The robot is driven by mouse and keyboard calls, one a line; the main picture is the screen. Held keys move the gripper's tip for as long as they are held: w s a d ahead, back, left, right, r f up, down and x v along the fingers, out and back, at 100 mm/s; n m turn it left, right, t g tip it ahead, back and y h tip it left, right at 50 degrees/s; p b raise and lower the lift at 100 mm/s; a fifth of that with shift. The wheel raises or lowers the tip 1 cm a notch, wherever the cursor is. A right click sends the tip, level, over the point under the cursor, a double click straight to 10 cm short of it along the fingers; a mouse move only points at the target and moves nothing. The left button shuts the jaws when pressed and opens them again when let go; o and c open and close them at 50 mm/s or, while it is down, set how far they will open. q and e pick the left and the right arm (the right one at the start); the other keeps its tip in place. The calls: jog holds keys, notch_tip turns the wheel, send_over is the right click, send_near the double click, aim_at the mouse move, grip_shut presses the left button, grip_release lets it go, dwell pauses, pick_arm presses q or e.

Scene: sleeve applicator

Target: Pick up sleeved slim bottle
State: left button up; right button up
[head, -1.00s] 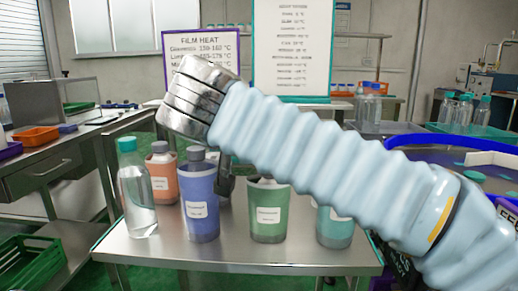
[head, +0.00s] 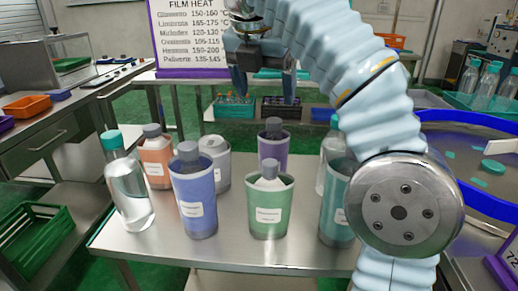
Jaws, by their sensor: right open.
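Several bottles stand upright on the steel table. A blue-sleeved bottle (head: 194,196) with a grey cap is at front left, and a green-sleeved one (head: 268,212) is to its right. Behind are an orange-sleeved bottle (head: 157,163), a pale grey one (head: 215,168) and a narrow purple-sleeved one (head: 273,147). A teal-sleeved bottle (head: 337,205) is partly hidden by my right arm. I cannot tell for certain which is the sleeved slim bottle. My right gripper (head: 264,90) is open and empty, fingers pointing down, above and behind the purple bottle. My left gripper is out of view.
An unsleeved clear bottle (head: 127,189) with a teal cap stands at the table's left edge. Another clear bottle (head: 329,147) is at the right, beside my arm. The front strip of the steel table (head: 225,256) is bare. A blue-rimmed round table (head: 478,204) is at right.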

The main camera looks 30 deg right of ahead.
aim_at(270, 121)
jog(key=shift+n, duration=0.5)
jog(key=x, duration=0.8)
jog(key=shift+w+f, duration=0.1)
jog(key=shift+f, duration=0.15)
jog(key=x, duration=0.5)
jog(key=shift+d+f, duration=0.1)
jog(key=shift+d, duration=0.2)
grip_shut()
